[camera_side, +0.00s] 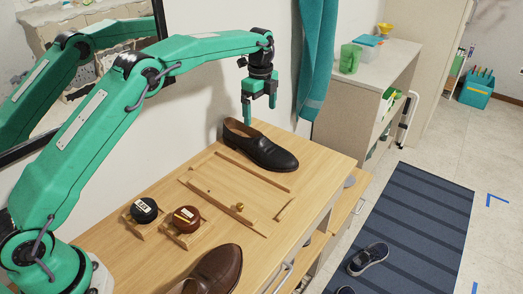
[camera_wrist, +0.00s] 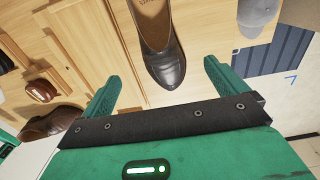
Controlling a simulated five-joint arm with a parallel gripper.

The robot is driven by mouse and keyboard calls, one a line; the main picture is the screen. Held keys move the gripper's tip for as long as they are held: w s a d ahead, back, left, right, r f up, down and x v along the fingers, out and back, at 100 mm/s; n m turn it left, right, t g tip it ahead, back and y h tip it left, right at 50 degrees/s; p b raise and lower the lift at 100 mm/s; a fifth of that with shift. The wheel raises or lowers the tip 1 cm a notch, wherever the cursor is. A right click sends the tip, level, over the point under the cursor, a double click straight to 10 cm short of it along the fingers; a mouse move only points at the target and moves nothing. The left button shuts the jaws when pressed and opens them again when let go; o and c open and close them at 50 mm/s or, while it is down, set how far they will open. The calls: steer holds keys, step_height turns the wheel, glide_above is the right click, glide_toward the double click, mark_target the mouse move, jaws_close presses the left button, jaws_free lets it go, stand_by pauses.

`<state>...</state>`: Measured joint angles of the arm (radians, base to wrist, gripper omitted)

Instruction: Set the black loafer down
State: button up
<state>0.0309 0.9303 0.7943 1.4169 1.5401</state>
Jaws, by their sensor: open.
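The black loafer (camera_side: 260,147) rests on the wooden bench top near its far end, beside the wall, with its toe pointing right. In the wrist view the black loafer (camera_wrist: 160,52) lies beyond the fingertips, its toe toward my gripper. My gripper (camera_side: 259,105) hangs above the heel end of the loafer in the side view, with a gap between. In the wrist view the two green fingers of my gripper (camera_wrist: 160,78) are spread wide with nothing held between them.
A wooden frame of strips (camera_side: 237,197) with a small brass knob lies in front of the loafer. Two round polish tins (camera_side: 186,219) and a brown shoe (camera_side: 216,270) are nearer. A teal cloth (camera_side: 317,60) hangs on the wall behind. A striped rug (camera_side: 415,225) covers the floor at right.

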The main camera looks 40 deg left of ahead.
stand_by(0.3)
steer(key=s+a+r+n+t, duration=0.1)
steer(key=s+r+n+t, duration=0.2)
steer(key=s+r+n, duration=1)
steer(key=s+f+n+t, duration=0.1)
steer(key=s+n, duration=0.1)
steer(key=s, duration=1.1)
steer(key=s+a+f+n+t, duration=0.1)
steer(key=s+n, duration=0.1)
steer(key=s, duration=1.2)
steer(key=shift+n+t, duration=0.3)
steer(key=shift+o, duration=0.2)
steer(key=shift+s+f, duration=0.3)
steer(key=shift+f, duration=0.05)
steer(key=shift+w, duration=0.1)
